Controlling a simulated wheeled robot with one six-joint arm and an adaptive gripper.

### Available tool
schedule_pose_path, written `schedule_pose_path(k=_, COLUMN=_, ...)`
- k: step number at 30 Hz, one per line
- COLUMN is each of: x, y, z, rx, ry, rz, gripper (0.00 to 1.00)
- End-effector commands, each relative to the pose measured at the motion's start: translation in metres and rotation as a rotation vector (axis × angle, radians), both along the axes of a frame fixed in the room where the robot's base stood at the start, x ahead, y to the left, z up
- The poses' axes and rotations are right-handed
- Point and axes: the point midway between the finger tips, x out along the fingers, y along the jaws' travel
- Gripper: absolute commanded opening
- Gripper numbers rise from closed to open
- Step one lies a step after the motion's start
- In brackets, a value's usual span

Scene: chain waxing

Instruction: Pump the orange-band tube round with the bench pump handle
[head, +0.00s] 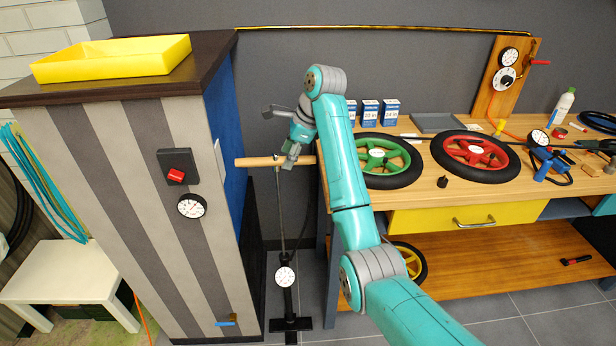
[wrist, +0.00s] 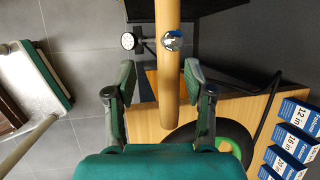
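A floor pump stands between the striped cabinet and the workbench, with a wooden crossbar handle (head: 258,161) on a raised thin rod and a white dial (head: 285,277) low down. My gripper (head: 291,156) is at the handle's right end. In the wrist view, my gripper (wrist: 160,72) is open, with the wooden handle (wrist: 167,55) running between its fingers. The handle lies nearer the right finger, with visible gaps on both sides. I cannot pick out an orange-banded tube.
The workbench (head: 420,185) carries a green-rimmed wheel (head: 383,155), a red-rimmed wheel (head: 475,152) and blue boxes (head: 371,113). The striped cabinet (head: 130,190), with a yellow tray (head: 112,58) on top, stands close left of the pump. A white stool (head: 70,273) is at far left.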

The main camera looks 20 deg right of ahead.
Motion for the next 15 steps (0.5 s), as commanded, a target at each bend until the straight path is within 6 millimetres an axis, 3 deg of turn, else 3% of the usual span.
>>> schedule_pose_path(k=5, x=0.001, y=0.012, z=-0.006, rx=0.008, ry=0.002, rz=0.004, gripper=0.54)
schedule_pose_path(k=15, x=0.016, y=0.028, z=-0.057, rx=0.007, ry=0.005, rz=0.005, gripper=0.54)
